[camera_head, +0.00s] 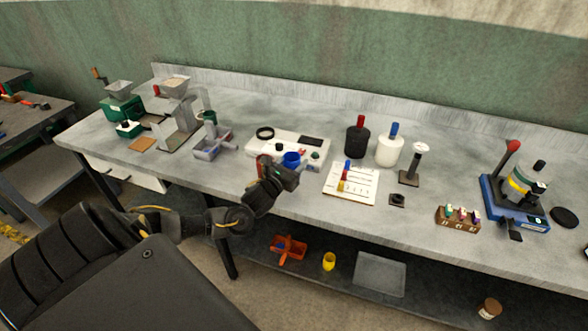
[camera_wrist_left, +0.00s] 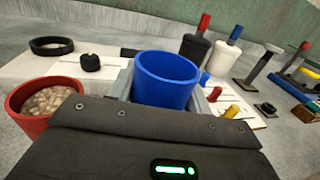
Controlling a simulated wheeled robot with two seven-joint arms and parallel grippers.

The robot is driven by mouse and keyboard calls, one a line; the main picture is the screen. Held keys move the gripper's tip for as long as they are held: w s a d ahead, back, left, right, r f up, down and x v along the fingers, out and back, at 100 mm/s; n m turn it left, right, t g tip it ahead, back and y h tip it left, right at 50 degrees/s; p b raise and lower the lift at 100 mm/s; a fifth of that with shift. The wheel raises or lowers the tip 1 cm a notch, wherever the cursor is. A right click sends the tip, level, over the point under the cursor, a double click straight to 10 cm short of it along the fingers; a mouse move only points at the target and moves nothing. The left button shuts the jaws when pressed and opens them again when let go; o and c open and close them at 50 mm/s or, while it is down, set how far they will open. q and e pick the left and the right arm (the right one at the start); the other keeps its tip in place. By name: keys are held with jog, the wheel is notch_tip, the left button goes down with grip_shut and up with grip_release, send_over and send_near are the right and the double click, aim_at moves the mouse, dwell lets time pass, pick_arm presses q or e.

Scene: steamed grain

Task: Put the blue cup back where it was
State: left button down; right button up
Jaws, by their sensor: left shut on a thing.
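The blue cup (camera_head: 291,159) is upright at the front edge of the white device on the bench. In the left wrist view the blue cup (camera_wrist_left: 166,78) sits between the jaws, and its inside looks empty. My left gripper (camera_head: 284,171) is shut on it. I cannot tell whether the cup's base touches anything, because the gripper hides it. A red cup (camera_wrist_left: 42,108) filled with grain stands left of the gripper in the left wrist view. My right gripper is not in view.
The white device (camera_head: 262,145) carries a black ring. To its right lies a white card (camera_head: 367,190) with small coloured pieces. Black (camera_head: 356,142) and white (camera_head: 389,150) bottles stand behind it. A grey metal vessel (camera_head: 208,149) is to the left. The lower shelf holds a yellow cup (camera_head: 329,261).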

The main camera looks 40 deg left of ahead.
aim_at(294, 169)
pick_arm(q)
jog(key=shift+w+a+f, duration=0.15)
jog(key=shift+a+f, duration=0.15)
jog(key=shift+f, duration=0.1)
notch_tip(294, 169, down, 2)
jog(key=shift+f+p, duration=0.1)
jog(key=shift+p, duration=0.4)
jog(key=shift+f, duration=0.45)
jog(key=c, duration=0.6)
grip_release()
jog(key=shift+f, duration=0.15)
jog(key=shift+c, duration=0.2)
